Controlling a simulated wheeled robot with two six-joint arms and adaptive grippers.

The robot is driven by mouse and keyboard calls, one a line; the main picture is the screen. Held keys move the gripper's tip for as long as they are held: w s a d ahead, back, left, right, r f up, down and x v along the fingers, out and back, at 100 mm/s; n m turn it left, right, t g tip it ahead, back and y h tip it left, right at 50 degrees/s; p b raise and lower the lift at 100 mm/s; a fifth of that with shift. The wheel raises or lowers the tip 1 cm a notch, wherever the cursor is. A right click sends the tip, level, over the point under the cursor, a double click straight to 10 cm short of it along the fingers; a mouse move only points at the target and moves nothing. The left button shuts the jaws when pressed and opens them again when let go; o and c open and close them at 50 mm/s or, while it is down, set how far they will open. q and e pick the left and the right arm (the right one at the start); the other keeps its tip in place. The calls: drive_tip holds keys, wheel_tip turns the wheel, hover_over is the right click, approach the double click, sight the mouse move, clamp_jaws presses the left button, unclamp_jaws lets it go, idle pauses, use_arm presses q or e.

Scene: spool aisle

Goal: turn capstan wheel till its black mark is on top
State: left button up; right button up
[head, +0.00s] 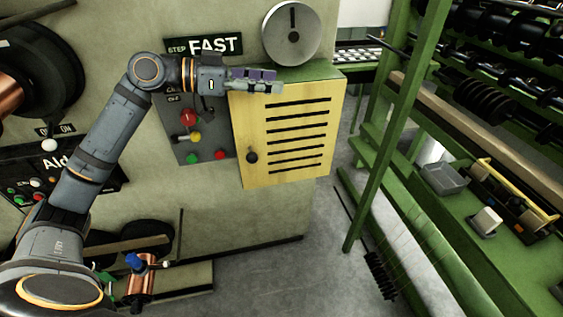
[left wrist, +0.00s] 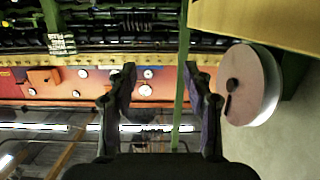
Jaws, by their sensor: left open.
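The capstan wheel (head: 292,42) is a pale grey disc above the yellow louvred cabinet. In the head view its black mark (head: 292,17) is a short upright bar in the upper part of the face. In the left wrist view the wheel (left wrist: 262,85) is at the right, outside the fingers, with a dark knob and bar on its face. My left gripper (head: 276,81) points right, just below the wheel in the head view, apart from it. It is open and empty, and its two fingers also show in the left wrist view (left wrist: 161,85). My right gripper is not in view.
The yellow cabinet (head: 285,135) with a black knob stands below the gripper. A panel with a red button (head: 188,117) is to its left, under the FAST sign (head: 214,46). A green rack (head: 385,150) is at the right. Bare floor (head: 310,245) lies between.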

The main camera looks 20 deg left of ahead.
use_arm(q)
drive_tip(key=s+d+f+y, duration=0.1)
drive_tip(key=d+f, duration=0.1)
drive_tip(key=f, duration=0.7)
drive_tip(key=s+d+f+n+g+y, duration=0.1)
drive_tip(key=d+f+y, duration=0.1)
drive_tip(key=f, duration=0.7)
drive_tip(key=shift+f+y, duration=0.3)
